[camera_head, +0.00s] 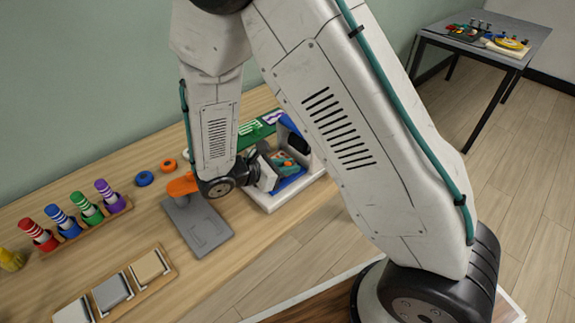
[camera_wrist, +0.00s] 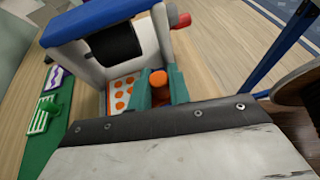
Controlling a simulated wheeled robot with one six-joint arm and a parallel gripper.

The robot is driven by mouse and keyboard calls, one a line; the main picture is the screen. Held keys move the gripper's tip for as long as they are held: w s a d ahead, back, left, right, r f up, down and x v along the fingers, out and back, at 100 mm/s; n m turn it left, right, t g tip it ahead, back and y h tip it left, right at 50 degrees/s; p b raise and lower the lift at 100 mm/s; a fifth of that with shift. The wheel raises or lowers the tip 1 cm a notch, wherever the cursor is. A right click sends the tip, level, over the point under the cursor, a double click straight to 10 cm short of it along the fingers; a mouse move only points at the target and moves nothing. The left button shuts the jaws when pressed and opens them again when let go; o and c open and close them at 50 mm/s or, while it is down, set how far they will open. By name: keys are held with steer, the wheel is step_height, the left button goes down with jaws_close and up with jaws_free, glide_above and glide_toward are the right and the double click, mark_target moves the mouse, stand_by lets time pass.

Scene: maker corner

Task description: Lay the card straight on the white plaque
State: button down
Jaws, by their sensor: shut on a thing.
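The card (camera_wrist: 122,92) is white with orange dots and shows in the wrist view beside the teal jaws. My gripper (camera_wrist: 158,92) is shut, with an orange cylinder between its teal parts; the exact grip is partly hidden. In the head view my gripper (camera_head: 285,163) is at the right end of the bench, in front of a blue and white stand. The white plaque (camera_head: 72,313) lies at the near end of a wooden holder at the lower left, cut by the picture edge. The gripper is far from it.
The blue and white stand (camera_head: 270,201) surrounds the gripper closely. A green strip (camera_wrist: 42,118) carries striped and zigzag cards. A grey plate (camera_head: 200,235) lies below my wrist. Grey (camera_head: 112,291) and tan (camera_head: 148,267) plaques share the holder. Coloured pegs (camera_head: 62,220) stand in a rack behind.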

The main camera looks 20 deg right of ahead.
steer(key=shift+f, duration=0.5)
stand_by(0.4)
steer(key=c, duration=1.2)
jaws_free()
steer(key=shift+c, duration=0.2)
